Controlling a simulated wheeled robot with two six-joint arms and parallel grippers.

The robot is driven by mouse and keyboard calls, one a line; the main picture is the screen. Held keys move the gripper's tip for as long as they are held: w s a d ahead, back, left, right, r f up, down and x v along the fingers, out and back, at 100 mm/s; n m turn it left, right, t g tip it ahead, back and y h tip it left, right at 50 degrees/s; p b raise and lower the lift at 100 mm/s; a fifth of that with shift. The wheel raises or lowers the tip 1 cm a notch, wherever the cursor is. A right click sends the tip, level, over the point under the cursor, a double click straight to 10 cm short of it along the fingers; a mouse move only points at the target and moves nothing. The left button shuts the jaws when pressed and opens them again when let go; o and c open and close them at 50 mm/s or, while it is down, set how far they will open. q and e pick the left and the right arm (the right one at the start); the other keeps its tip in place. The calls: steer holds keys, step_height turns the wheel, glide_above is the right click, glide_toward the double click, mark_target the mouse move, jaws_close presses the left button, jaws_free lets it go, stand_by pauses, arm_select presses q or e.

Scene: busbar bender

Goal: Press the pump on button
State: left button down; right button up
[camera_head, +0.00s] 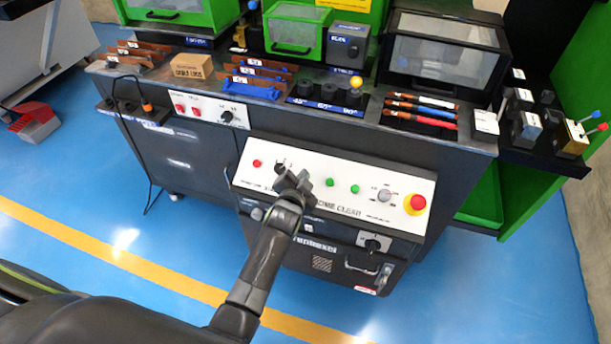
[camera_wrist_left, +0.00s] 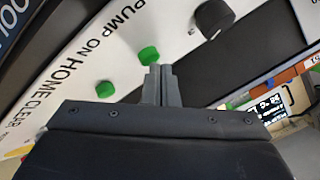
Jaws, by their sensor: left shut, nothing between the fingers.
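The pump on button is a green round button (camera_wrist_left: 149,55) beside the words PUMP ON on a white panel (camera_head: 230,179). My left gripper (camera_head: 293,180) is over the panel's left-middle part. In the left wrist view its fingers (camera_wrist_left: 161,70) are shut and empty, with their tips beside the pump on button; I cannot tell whether they touch it. A second green button (camera_wrist_left: 105,89), by HOME, is farther left there. My right gripper is not in view.
A black knob (camera_wrist_left: 213,17) sits on the other side of the pump on button. The panel also has a red button (camera_head: 257,163), another green button (camera_head: 354,189) and a red emergency stop (camera_head: 416,203). Tools and a cardboard box (camera_head: 191,67) lie on the bench behind.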

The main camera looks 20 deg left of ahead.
arm_select(q)
steer(key=shift+w+f, duration=0.1)
steer(key=shift+f, duration=0.1)
steer(key=shift+r, duration=0.1)
stand_by(0.4)
steer(key=shift+s+r+p, duration=0.45)
steer(key=shift+r+p, duration=0.3)
steer(key=shift+p, duration=0.3)
steer(key=r+p, duration=0.1)
steer(key=p, duration=0.1)
steer(key=s+r+p, duration=0.1)
steer(key=r, duration=0.1)
steer(key=shift+s+p, duration=0.1)
steer(key=shift+p, duration=0.25)
steer(key=shift+s+r+p, duration=0.5)
steer(key=shift+r+p, duration=0.25)
steer(key=shift+p, duration=0.4)
